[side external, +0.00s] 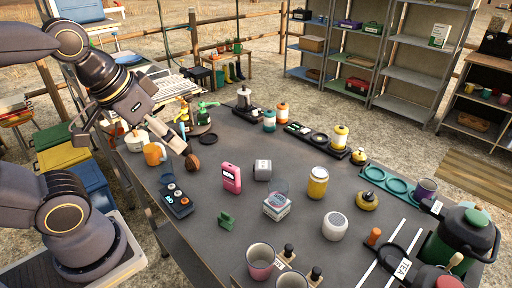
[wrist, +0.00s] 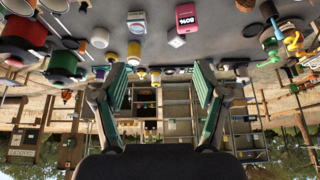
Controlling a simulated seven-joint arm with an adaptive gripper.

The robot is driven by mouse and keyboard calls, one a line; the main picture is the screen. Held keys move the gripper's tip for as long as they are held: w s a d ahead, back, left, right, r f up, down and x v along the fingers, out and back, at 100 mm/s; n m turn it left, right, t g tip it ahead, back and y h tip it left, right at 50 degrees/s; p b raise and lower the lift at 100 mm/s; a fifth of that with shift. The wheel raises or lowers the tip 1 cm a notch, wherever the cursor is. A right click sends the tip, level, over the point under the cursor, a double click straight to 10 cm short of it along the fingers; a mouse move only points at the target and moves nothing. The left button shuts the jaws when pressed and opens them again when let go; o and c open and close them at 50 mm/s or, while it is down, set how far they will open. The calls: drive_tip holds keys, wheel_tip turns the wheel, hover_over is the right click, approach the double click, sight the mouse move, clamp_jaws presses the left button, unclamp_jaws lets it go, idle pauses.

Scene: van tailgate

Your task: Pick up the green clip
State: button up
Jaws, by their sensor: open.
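The green clip (side external: 227,220) lies on the grey table, near the left part of its front, in the side external view. It stands alone, with bare table around it. I cannot make it out in the wrist view. My gripper (side external: 176,132) is above the table's left side, behind and to the left of the clip and well apart from it. In the wrist view my gripper (wrist: 162,84) has its two green-padded fingers spread wide, with nothing between them.
Near the clip are a black control box (side external: 176,200), a pink device (side external: 231,178), a small white-labelled box (side external: 277,206) and a pink cup (side external: 260,260). A yellow jar (side external: 317,183) and white speaker (side external: 335,226) stand farther right. Shelves (side external: 405,60) stand behind.

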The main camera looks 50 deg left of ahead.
drive_tip(key=c, duration=0.5)
drive_tip(key=shift+c, duration=0.2)
drive_tip(key=m+g, duration=0.3)
drive_tip(key=m, duration=1.2)
hover_over(224, 213)
drive_tip(key=s+x, duration=0.1)
drive_tip(key=x, duration=0.5)
wheel_tip(224, 213, down, 18)
drive_tip(key=g, duration=0.2)
drive_tip(key=shift+w+f+g, duration=0.1)
drive_tip(key=shift+g, duration=0.2)
drive_tip(key=shift+s+f, duration=0.15)
drive_tip(key=shift+f, duration=1.25)
drive_tip(key=shift+s+f, duration=0.1)
drive_tip(key=shift+f, duration=1.35)
